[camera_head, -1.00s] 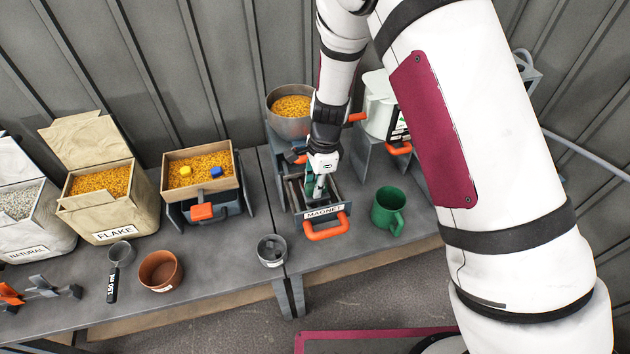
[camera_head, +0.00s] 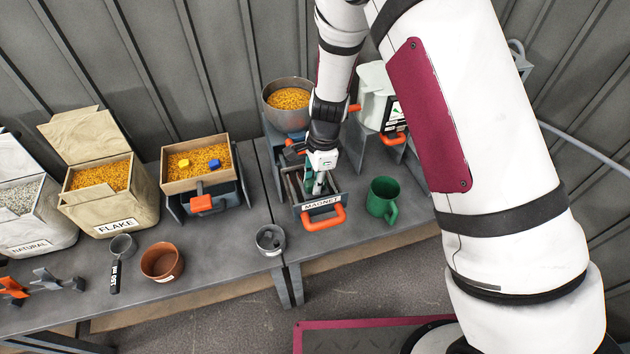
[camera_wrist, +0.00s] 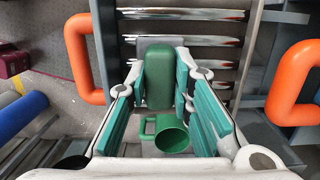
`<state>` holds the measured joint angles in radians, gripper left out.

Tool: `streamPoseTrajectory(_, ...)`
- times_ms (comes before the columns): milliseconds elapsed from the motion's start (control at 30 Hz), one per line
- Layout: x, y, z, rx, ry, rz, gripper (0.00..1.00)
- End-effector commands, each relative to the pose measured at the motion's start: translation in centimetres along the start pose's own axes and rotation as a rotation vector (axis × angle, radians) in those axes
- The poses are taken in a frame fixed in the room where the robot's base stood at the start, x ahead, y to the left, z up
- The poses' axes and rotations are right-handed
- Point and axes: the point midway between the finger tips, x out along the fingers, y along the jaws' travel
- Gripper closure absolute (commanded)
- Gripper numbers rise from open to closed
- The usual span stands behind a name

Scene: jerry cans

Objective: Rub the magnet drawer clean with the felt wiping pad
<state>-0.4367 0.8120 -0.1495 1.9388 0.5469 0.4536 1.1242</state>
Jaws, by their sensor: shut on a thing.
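The magnet drawer (camera_head: 338,205) is pulled out on the bench, with a MAGNET label and an orange front handle (camera_head: 323,218). In the wrist view its shiny metal bars (camera_wrist: 185,41) cross the drawer. My gripper (camera_head: 318,187) points down into the drawer. In the wrist view its green-padded fingers (camera_wrist: 160,80) are shut on the green handle of the felt wiping pad (camera_wrist: 159,78). A grey edge of the pad shows beyond the handle, over the bars. Whether the felt touches the bars cannot be told.
A green mug (camera_head: 382,198) stands close to the drawer's right. A grey cup (camera_head: 270,239) stands to its left, near the bench edge. A metal bowl of yellow grain (camera_head: 288,100) is behind. A wooden tray of grain (camera_head: 198,168) stands further left.

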Motion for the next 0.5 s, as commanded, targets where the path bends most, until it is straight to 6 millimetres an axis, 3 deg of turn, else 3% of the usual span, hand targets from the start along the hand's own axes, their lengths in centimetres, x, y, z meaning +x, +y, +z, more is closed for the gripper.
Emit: streamPoseTrajectory(500, -5.0, 0.1, 0.7, -0.001, 0.000, -0.004, 1.00)
